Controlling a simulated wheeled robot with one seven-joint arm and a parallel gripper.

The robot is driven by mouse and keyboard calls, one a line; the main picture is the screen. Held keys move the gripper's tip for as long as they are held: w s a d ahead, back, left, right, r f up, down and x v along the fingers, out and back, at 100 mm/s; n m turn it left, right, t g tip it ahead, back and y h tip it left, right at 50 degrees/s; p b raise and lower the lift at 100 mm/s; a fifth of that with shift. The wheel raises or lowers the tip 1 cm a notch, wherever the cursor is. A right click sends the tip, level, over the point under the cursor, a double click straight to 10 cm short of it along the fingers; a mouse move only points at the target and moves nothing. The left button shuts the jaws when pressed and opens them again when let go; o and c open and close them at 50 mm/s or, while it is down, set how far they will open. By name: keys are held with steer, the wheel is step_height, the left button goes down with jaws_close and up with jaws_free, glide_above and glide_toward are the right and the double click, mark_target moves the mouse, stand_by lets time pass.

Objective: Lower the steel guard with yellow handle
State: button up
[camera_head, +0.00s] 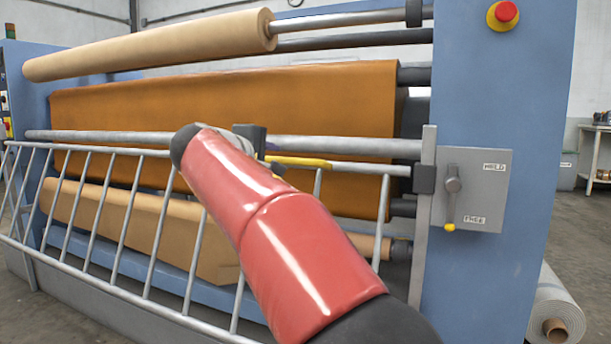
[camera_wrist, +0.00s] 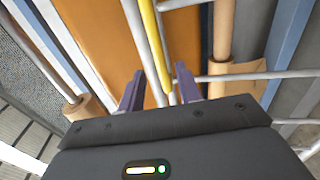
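The steel guard (camera_head: 115,205) is a barred fence across the front of the press. Its top rail runs from the left to a dark block (camera_head: 424,179) on the right upright post. The yellow handle (camera_head: 300,162) is on the top rail, right of the middle. My gripper (camera_wrist: 158,88) is at the handle; in the head view my red arm partly hides it. In the wrist view its two purple fingers stand apart, with the yellow handle (camera_wrist: 151,30) running between them and a gap on both sides. I cannot tell how deep the handle sits between the fingers.
A grey box (camera_head: 484,185) on the blue right column has a lever (camera_head: 452,205) whose yellow tip points down to FREE. A red stop button (camera_head: 505,12) is above. Rollers with tan and orange sheet (camera_head: 220,100) lie behind the guard. A white roll (camera_head: 556,305) lies at lower right.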

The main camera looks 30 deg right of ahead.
mark_target(284, 161)
steer(key=x, duration=0.7)
steer(key=shift+w+d, duration=0.25)
steer(key=shift+w, duration=0.05)
steer(key=shift+c, duration=0.3)
jaws_close()
